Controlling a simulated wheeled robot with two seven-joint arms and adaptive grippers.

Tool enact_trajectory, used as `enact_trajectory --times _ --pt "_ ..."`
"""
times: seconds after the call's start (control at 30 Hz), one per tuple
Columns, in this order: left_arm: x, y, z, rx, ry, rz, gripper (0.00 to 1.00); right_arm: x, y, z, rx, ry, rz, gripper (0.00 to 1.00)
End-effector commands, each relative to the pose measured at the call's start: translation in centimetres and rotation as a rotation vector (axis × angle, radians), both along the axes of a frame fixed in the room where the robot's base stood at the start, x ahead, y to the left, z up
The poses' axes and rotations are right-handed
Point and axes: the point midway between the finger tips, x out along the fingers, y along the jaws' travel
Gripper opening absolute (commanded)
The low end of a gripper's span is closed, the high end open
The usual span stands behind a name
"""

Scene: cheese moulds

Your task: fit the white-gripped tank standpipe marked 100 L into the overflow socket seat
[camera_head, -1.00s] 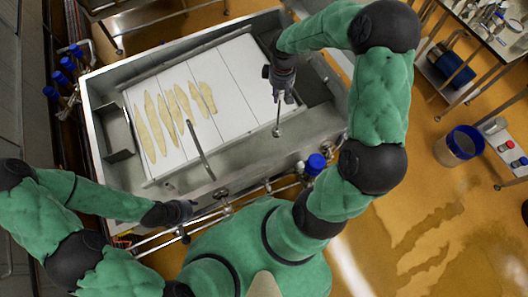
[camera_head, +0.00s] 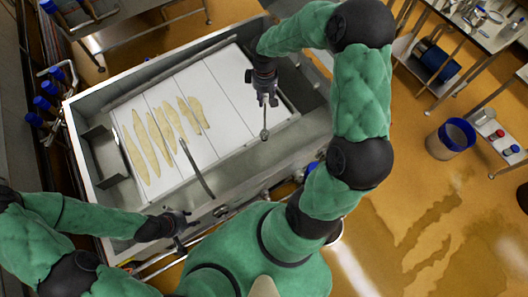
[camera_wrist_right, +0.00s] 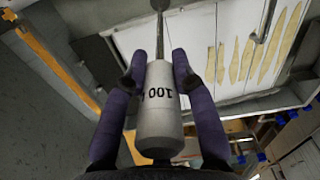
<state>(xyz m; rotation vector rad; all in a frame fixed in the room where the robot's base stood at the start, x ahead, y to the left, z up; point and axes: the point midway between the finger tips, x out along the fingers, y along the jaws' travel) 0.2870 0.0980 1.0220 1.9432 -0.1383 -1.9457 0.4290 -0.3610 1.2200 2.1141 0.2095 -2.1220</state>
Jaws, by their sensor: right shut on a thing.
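My right gripper (camera_head: 266,98) is shut on the tank standpipe (camera_head: 265,120), held over the right part of the vat. In the right wrist view, the fingers (camera_wrist_right: 160,72) clamp either side of its pale grip (camera_wrist_right: 161,112), which bears a "100" mark; the letter after it is partly hidden. A thin metal rod (camera_wrist_right: 160,35) runs on beyond the grip. My left gripper (camera_head: 180,222) is low at the vat's near left edge, apart from the standpipe; its jaws are too small to judge. I cannot make out the overflow socket seat in either view.
A blue-rimmed bucket (camera_head: 450,139) and tables stand right.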

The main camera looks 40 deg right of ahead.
Motion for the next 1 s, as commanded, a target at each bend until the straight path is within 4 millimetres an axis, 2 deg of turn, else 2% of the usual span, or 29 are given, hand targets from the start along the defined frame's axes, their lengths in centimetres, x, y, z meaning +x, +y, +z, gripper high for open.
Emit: enact_trajectory --times 0.27,0.47,1.0 --pt "0.0 0.0 -0.9 0.0 0.0 0.0 0.4 0.0 0.0 -0.9 -0.001 -0.001 0.0 0.0" --pt "0.0 0.0 -2.5 0.0 0.0 0.0 0.4 0.0 0.0 -2.4 -0.001 -0.001 0.0 0.0" --pt "0.0 0.0 -9.4 0.0 0.0 0.0 0.4 0.0 0.0 -9.3 -0.001 -0.001 0.0 0.0"
